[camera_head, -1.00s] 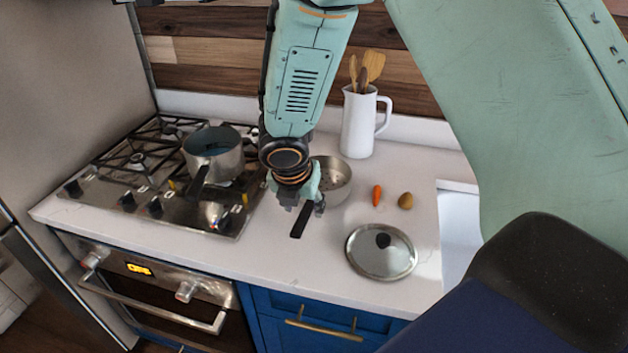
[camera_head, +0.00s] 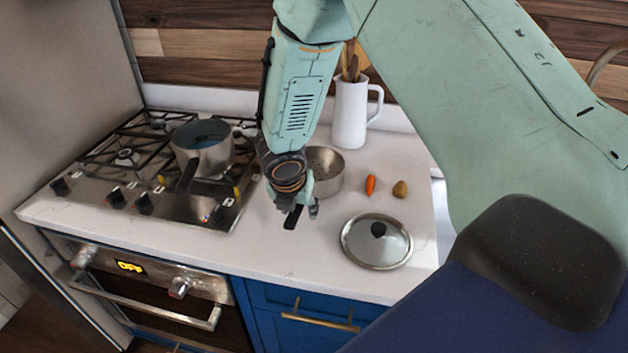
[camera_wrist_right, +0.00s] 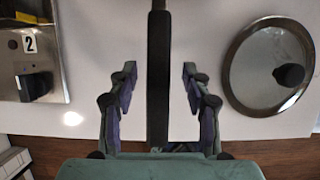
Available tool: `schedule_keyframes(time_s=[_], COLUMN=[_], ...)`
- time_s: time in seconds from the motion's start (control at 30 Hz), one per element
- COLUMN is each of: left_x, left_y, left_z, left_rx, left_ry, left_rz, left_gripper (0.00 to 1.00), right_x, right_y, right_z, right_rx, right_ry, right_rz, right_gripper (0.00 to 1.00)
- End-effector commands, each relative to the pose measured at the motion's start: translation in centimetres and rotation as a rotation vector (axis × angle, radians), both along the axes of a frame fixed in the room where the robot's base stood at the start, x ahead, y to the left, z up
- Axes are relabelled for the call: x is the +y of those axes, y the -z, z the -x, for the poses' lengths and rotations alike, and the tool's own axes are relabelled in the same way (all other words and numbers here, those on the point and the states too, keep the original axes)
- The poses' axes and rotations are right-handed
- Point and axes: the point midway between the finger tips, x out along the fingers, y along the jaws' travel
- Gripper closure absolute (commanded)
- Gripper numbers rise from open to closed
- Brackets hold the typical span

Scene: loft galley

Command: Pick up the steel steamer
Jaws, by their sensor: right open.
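The steel steamer (camera_head: 326,170) is a round pan with a perforated inside, standing on the white counter right of the hob. My right arm hides its left part in the head view. Its black handle (camera_head: 293,217) points toward the counter's front edge. In the right wrist view the handle (camera_wrist_right: 158,80) runs between the two fingers of my right gripper (camera_wrist_right: 158,90), with a gap on each side. My right gripper (camera_head: 297,207) is open and over the handle, pointing down. My left gripper is not in view.
A saucepan (camera_head: 203,148) stands on the gas hob (camera_head: 100,190) at left. A glass lid (camera_head: 376,252) lies right of the handle. A carrot (camera_head: 370,185), a brown potato-like item (camera_head: 400,189) and a white jug (camera_head: 349,115) with utensils are behind it.

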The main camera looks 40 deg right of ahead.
Motion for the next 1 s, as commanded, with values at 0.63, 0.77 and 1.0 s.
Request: schedule_keyframes(time_s=[0.63, 0.77, 1.0], left_x=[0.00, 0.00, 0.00], left_y=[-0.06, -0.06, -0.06], left_z=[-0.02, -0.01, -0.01], left_rx=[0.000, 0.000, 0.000], left_ry=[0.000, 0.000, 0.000], left_rz=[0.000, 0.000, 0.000], left_gripper=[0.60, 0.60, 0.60], right_x=[0.03, 0.02, 0.02], right_y=[-0.06, -0.08, -0.10], right_z=[-0.18, -0.19, -0.21], right_rx=[0.000, 0.000, -0.001], right_ry=[0.000, 0.000, 0.000], right_rz=[0.000, 0.000, 0.001], right_gripper=[0.93, 1.00, 1.00])
